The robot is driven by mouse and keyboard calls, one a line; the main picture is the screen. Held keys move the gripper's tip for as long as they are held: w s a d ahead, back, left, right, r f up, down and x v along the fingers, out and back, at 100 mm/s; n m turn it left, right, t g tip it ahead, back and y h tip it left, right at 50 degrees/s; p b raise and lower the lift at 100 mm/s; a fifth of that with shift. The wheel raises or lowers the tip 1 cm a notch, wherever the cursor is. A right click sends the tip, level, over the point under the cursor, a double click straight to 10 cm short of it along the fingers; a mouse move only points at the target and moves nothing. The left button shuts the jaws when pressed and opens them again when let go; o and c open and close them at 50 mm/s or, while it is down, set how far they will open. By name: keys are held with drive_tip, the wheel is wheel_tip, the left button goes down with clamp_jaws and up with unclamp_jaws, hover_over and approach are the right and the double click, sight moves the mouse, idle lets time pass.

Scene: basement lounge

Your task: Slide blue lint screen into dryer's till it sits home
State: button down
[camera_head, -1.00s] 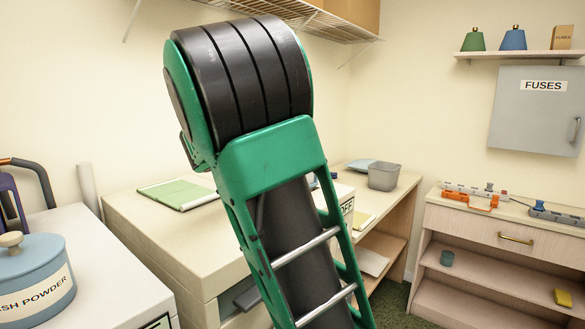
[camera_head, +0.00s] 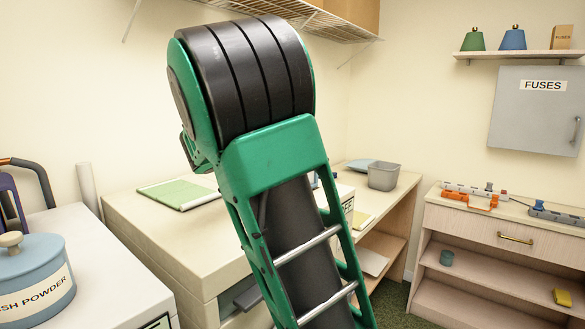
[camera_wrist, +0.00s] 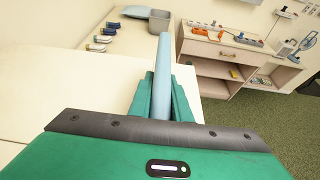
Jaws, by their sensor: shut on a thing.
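In the wrist view my gripper (camera_wrist: 162,100) is shut on the blue lint screen (camera_wrist: 163,58), which shows nearly edge-on as a narrow pale blue strip pointing away from me. The screen stands over or beside the right edge of a cream top (camera_wrist: 75,85); whether it touches anything I cannot tell. In the head view my own arm hides the gripper and the screen. A cream machine (camera_head: 150,245), perhaps the dryer, stands behind my arm with a flat green-framed panel (camera_head: 178,194) on top. I cannot see the dryer's slot in either view.
A blue wash powder tin (camera_head: 35,280) stands at left. A drawer unit (camera_head: 500,235) stands at right.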

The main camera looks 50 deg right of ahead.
drive_tip(key=shift+f, duration=3.2)
drive_tip(key=c, duration=1.6)
unclamp_jaws()
drive_tip(key=shift+o, duration=0.2)
drive_tip(key=v, duration=1)
drive_tip(key=shift+w+a, duration=0.1)
drive_tip(key=shift+a, duration=0.3)
